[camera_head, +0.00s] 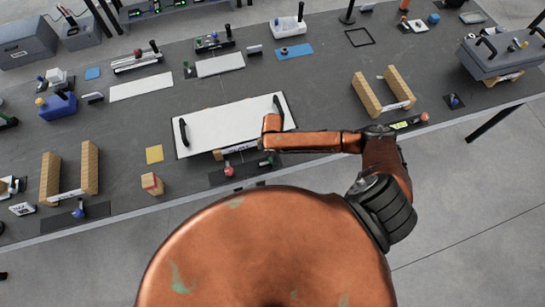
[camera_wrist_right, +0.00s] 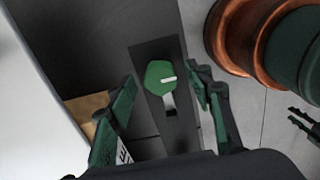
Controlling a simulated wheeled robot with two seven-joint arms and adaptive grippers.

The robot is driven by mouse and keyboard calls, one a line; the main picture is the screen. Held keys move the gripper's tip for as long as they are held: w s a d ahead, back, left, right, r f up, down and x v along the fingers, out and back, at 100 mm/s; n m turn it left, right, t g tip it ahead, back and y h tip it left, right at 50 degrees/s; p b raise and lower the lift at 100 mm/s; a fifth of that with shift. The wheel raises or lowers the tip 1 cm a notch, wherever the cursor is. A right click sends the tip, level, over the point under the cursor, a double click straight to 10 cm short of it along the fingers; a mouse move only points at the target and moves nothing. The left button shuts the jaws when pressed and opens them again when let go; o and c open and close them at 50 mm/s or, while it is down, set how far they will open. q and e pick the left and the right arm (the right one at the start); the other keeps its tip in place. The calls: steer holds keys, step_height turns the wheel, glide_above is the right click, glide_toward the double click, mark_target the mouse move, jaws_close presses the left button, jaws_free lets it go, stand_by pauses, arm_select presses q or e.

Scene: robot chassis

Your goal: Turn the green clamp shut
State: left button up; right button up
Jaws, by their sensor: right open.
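The green clamp (camera_wrist_right: 160,78) has a rounded green head with a pale bar on it and a light stem below. It sits on a dark narrow plate (camera_wrist_right: 155,50) in the right wrist view. My right gripper (camera_wrist_right: 162,76) is open, with one green-padded finger on each side of the clamp head. Gaps show between the head and both fingers. In the head view my right arm reaches in from the right, its gripper end (camera_head: 267,150) at the front edge of the white panel (camera_head: 225,118), where the clamp is hard to make out.
A red-knobbed clamp (camera_head: 229,170) stands just left of my right gripper. A wooden stand (camera_head: 365,95) is to the right. The table's front edge runs close by.

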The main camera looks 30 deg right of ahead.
steer(key=shift+c, duration=0.2)
jaws_close()
stand_by(0.5)
